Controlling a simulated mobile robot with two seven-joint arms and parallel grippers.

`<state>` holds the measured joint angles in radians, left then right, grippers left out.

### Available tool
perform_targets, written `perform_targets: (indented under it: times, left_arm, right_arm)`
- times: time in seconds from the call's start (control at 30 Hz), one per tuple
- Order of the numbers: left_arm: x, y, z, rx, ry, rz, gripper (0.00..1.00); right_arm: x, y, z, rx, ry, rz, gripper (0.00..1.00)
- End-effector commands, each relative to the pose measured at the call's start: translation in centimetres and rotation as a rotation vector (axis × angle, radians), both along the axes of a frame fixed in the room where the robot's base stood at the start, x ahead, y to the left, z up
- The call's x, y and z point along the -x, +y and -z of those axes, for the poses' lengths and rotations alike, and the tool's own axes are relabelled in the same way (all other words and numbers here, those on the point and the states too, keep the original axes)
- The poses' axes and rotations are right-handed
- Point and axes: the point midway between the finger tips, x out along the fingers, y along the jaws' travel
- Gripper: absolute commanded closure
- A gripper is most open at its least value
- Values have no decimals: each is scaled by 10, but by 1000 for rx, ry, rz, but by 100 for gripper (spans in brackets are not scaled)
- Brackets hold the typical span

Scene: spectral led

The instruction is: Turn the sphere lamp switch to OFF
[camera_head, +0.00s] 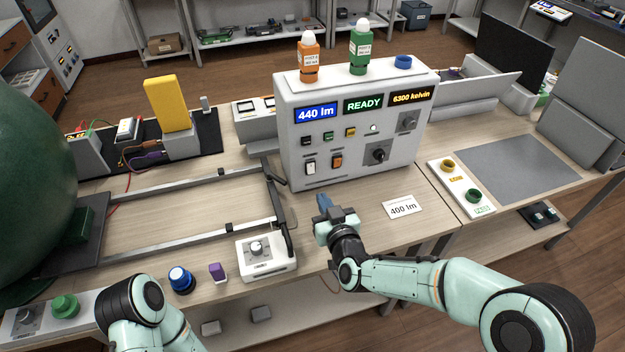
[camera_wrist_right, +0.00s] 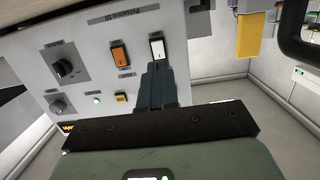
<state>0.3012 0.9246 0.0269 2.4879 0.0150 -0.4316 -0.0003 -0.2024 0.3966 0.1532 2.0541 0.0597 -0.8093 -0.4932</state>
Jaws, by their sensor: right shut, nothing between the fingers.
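The grey-white control box (camera_head: 290,135) stands on the bench with two rocker switches low on its front. The left one is a white rocker (camera_head: 310,167); to its right is an orange rocker (camera_head: 336,160). I cannot read which label names the sphere lamp. My right gripper (camera_head: 322,201) is shut and empty, in front of and below the white rocker. In the right wrist view, the shut fingers (camera_wrist_right: 156,68) point at the white rocker (camera_wrist_right: 157,46), their tips overlapping its lower edge; contact cannot be told. The orange rocker (camera_wrist_right: 119,53) is beside it. My left gripper is out of view.
Box displays read 440 lm, READY and 6300 kelvin. A large green sphere (camera_head: 35,175) stands at the left. A white knob unit (camera_head: 266,258) sits left of my right gripper, a 400 lm card (camera_head: 402,207) right of it. Bottles (camera_head: 309,60) stand on the box.

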Motion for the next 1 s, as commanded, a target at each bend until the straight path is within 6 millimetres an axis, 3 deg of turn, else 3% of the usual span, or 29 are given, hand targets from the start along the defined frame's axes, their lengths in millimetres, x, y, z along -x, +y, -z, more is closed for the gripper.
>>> perform_targets:
  times: [0.2,0.4,0.6,1.0]
  left_arm:
    - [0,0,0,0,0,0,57]
    - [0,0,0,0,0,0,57]
    - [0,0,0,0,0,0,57]
    - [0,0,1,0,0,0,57]
  right_arm:
    - [-43,15,8,0,1,-1,100]
    - [-70,23,12,-1,0,0,100]
    - [-81,26,14,0,1,0,100]
    - [-83,27,15,0,1,-1,100]
